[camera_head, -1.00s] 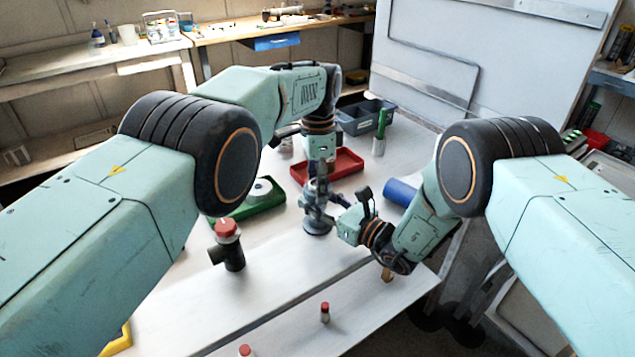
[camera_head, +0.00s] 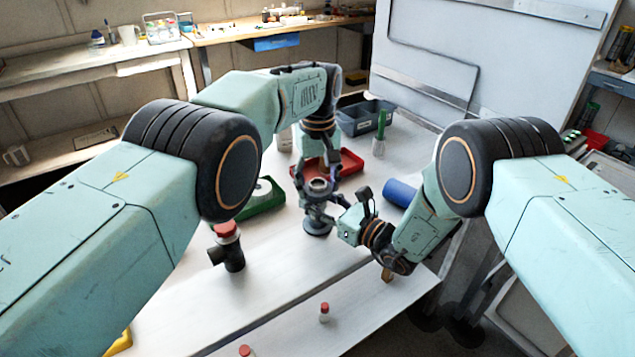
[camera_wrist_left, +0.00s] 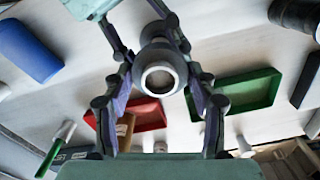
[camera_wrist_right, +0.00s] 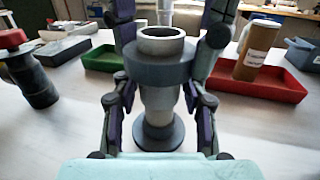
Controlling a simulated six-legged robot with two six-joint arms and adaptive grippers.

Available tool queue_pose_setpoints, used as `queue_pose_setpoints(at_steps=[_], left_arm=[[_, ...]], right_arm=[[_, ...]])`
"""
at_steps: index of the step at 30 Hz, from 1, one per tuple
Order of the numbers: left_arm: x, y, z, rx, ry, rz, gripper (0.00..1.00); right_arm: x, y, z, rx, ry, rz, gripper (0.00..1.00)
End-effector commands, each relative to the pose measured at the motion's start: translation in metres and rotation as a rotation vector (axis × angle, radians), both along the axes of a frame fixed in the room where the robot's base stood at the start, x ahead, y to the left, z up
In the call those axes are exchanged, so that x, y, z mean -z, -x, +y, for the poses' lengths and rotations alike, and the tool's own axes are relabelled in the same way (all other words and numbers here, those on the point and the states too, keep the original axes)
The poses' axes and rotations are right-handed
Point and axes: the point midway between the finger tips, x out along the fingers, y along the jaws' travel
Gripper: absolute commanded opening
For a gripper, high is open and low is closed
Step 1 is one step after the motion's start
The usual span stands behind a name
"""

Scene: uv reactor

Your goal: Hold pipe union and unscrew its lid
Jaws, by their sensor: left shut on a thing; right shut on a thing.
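The grey pipe union (camera_head: 317,225) stands upright on its round base on the table. Its dark collar, the lid (camera_wrist_right: 160,71), and round open top show in the right wrist view. My left gripper (camera_head: 316,183) reaches down from above and is shut around the collar, one finger on each side. The left wrist view looks down on the union's round top (camera_wrist_left: 158,78) between the fingers. My right gripper (camera_wrist_right: 160,100) comes in from the right and is shut on the union's body below the collar. The finger contacts are partly hidden.
A red tray (camera_head: 354,161) holding a brown cylinder (camera_wrist_right: 257,48) is behind. A green tray (camera_head: 270,204), a black pipe with a red cap (camera_head: 228,250) and a blue cylinder (camera_head: 398,192) stand nearby. Red-capped vials (camera_head: 324,312) are in front.

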Motion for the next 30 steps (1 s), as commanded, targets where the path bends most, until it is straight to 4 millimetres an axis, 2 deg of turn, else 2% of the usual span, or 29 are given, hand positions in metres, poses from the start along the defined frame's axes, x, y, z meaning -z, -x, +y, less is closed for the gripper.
queue_pose_setpoints(at_steps=[30], left_arm=[[0.0009, 0.0003, 0.0024, -1.676, -0.004, 0.002, 0.2]], right_arm=[[-0.0013, -0.0018, -0.0013, 0.005, 0.0, -0.003, 0.0]])
